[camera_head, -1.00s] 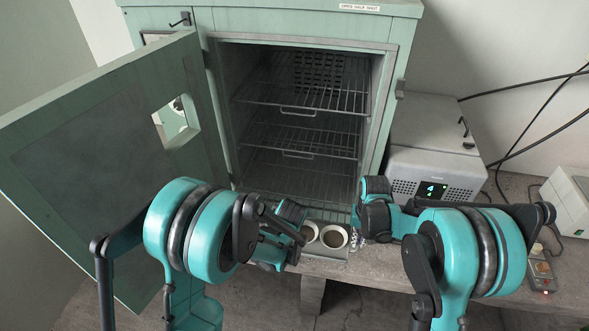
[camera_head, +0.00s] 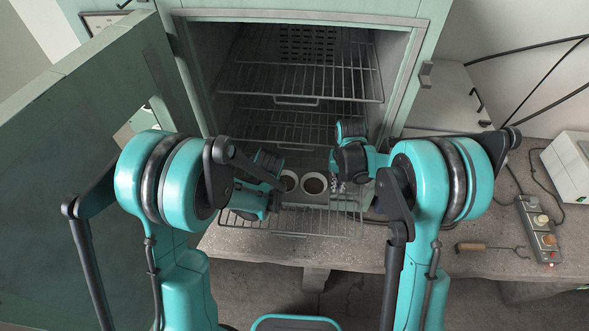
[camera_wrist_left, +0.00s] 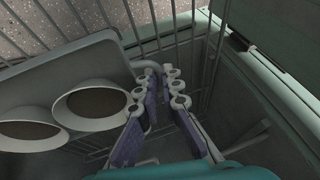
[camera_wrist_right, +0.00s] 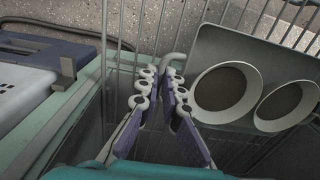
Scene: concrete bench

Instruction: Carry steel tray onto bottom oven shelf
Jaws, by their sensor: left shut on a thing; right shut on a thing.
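The steel tray (camera_wrist_left: 85,70) carries two pale cups of dark soil (camera_head: 313,184), side by side and upright. It sits between my grippers at the lower front of the oven, over a wire shelf (camera_head: 290,222) that juts out. My left gripper (camera_wrist_left: 160,88) is shut on the tray's handle at its left end. My right gripper (camera_wrist_right: 162,88) is shut on the handle at its right end; the tray also shows in the right wrist view (camera_wrist_right: 275,55). Whether the tray touches the shelf's wires is unclear.
The green oven's door (camera_head: 70,190) stands wide open at left. Wire shelves (camera_head: 300,80) above are empty. A grey instrument box (camera_head: 440,95) stands right of the oven.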

